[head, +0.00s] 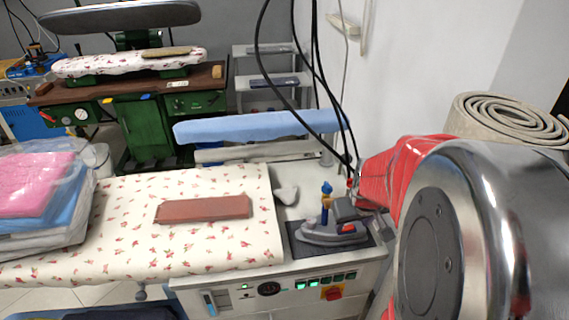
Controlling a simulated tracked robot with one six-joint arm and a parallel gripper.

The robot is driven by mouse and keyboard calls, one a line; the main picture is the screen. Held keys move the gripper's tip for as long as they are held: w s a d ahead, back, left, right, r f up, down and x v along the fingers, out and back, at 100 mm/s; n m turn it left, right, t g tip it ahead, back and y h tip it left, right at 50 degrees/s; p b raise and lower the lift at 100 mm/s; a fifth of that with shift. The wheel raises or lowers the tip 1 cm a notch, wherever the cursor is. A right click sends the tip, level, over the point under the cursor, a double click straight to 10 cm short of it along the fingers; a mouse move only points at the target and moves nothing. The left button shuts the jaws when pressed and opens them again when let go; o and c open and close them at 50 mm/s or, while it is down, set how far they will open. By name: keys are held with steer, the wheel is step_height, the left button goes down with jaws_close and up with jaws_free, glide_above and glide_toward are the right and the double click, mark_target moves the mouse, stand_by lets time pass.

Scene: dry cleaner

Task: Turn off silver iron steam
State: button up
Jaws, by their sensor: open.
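The silver iron (335,232) stands flat on a dark rest pad (300,250) at the right end of the ironing station. It has a dark handle part, a small red-orange piece on it and a blue and tan knob (326,190) standing up behind it. Black cables run up from near it. Below it, the station's front panel (225,301) carries several green-lit switches (313,285), a round black dial (269,289) and a red rotary switch (331,293). Their labels are too small to read. My gripper is not in view.
A floral ironing board (130,225) with a brown pad (203,209) extends left. Plastic-wrapped folded clothes (35,190) lie at its left end. A green press (145,125) and a shelf (270,85) stand behind. A rolled beige mat (505,115) shows at upper right.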

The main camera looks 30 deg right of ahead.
mark_target(348, 232)
steer(key=shift+x, duration=2.1)
steer(key=shift+c, duration=0.4)
steer(key=c, duration=1)
steer(key=shift+o, duration=0.2)
steer(key=shift+s+d+f+y, duration=0.1)
steer(key=shift+s+d+y, duration=0.1)
steer(key=shift+y, duration=0.4)
steer(key=shift+w, duration=0.1)
steer(key=o, duration=1)
steer(key=shift+o, duration=0.2)
